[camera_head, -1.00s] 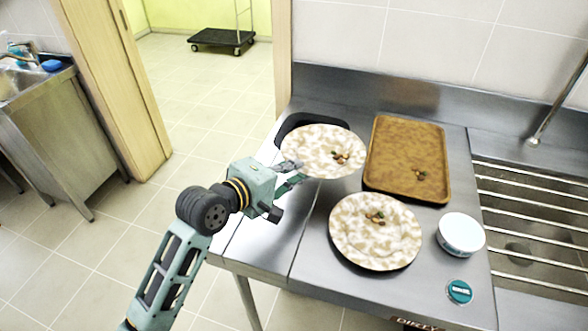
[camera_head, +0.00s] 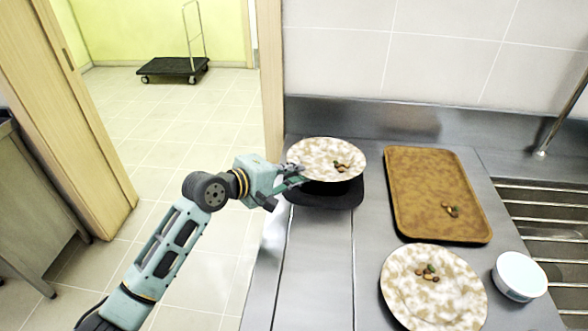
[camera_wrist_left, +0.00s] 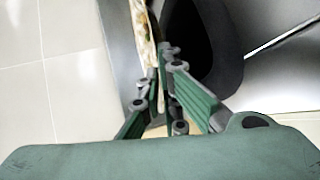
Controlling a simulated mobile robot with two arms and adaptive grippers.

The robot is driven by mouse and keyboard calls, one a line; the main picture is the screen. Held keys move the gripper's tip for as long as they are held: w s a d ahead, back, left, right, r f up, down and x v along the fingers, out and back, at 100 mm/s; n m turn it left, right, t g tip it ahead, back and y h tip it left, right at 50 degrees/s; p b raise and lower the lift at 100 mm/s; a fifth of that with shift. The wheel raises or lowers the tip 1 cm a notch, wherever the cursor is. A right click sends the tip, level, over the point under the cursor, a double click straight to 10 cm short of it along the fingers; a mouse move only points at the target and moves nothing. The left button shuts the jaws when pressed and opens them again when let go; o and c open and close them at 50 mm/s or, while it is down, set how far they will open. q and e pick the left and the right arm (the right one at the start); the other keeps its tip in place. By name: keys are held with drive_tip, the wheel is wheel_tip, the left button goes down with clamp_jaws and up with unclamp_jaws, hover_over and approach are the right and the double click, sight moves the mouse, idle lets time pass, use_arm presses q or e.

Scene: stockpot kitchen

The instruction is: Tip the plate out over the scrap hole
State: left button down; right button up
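My left gripper (camera_head: 292,174) is shut on the left rim of a mottled beige and white plate (camera_head: 312,150). The held plate is raised and looks roughly level, with a few small brown and green scraps (camera_head: 341,166) on its right side. The black-rimmed scrap hole (camera_head: 330,196) is just below and in front of it, partly hidden by the plate. In the left wrist view the plate (camera_wrist_left: 151,50) shows nearly edge-on between the fingers (camera_wrist_left: 161,95), with the dark hole (camera_wrist_left: 215,45) beside it. My right gripper is not in view.
A second mottled plate (camera_head: 405,275) with scraps lies on the steel counter (camera_head: 320,265). A brown tray (camera_head: 425,180) with a few scraps lies right of the hole. A white round container (camera_head: 520,277) stands at right, near the barred sink (camera_head: 560,222). The wall is close behind.

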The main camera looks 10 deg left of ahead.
use_arm(q)
drive_tip(key=w+r+n+g+p, duration=0.2)
drive_tip(key=r+g+p, duration=0.3)
drive_tip(key=r+p, duration=0.1)
drive_tip(key=w+r+n+g+y+p, duration=0.1)
drive_tip(key=r+n+g+p, duration=0.2)
drive_tip(key=r+g+p, duration=0.3)
wheel_tip(320, 180, up, 3)
drive_tip(key=shift+w+r+y+p, duration=0.1)
drive_tip(key=shift+w+y+p, duration=0.2)
drive_tip(key=shift+w+p, duration=0.15)
idle(1.3)
